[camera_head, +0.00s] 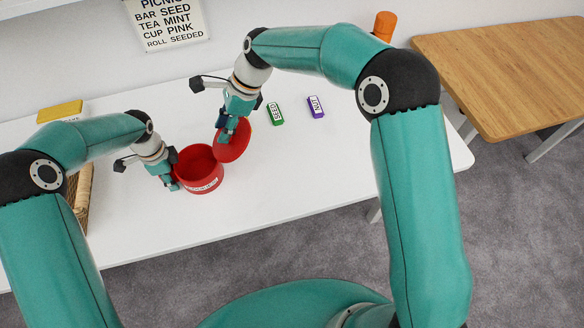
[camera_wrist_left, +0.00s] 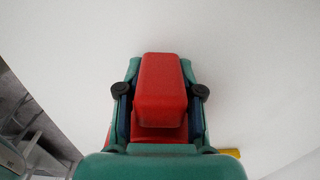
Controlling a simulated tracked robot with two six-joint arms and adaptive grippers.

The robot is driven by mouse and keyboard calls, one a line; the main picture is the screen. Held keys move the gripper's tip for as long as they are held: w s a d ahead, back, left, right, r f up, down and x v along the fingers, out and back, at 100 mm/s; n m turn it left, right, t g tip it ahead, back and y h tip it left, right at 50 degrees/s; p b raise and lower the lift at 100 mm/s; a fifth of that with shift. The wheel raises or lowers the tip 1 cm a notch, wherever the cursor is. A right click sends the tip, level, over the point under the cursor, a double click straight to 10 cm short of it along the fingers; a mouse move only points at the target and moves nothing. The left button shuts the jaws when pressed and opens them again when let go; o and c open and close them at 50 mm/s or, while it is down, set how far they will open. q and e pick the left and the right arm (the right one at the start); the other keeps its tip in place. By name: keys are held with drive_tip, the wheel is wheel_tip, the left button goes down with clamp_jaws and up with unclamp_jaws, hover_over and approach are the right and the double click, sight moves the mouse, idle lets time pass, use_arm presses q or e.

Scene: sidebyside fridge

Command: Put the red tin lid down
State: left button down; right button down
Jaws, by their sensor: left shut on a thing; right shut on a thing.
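The red tin (camera_head: 203,183) stands open on the white table, with a pale label on its front. My left gripper (camera_head: 173,184) is at the tin's left side, shut on a red part of it; in the left wrist view a red block, seemingly the tin's handle (camera_wrist_left: 160,90), sits between the fingers. The round red tin lid (camera_head: 237,145) is tilted in my right gripper (camera_head: 226,137), just right of and above the tin's mouth. The lid seems clear of the table. Whether its lower edge touches the tin's rim I cannot tell.
A green block (camera_head: 274,114) and a purple block (camera_head: 316,107), both labelled, lie right of the lid. A basket (camera_head: 84,190) and a yellow thing (camera_head: 60,111) are at the left. An orange cylinder (camera_head: 385,25) is at the back. White table (camera_head: 300,180) is bare right of the tin.

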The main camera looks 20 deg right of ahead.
use_arm(q)
drive_tip(key=shift+s+f, duration=0.1)
use_arm(e)
drive_tip(key=s+d, duration=0.3)
drive_tip(key=d, duration=0.5)
drive_tip(key=s+d, duration=0.3)
drive_tip(key=d, duration=0.4)
drive_tip(key=shift+m, duration=0.4)
drive_tip(key=f, duration=1)
drive_tip(key=shift+s, duration=0.2)
drive_tip(key=c, duration=0.8)
unclamp_jaws()
drive_tip(key=shift+o, duration=0.2)
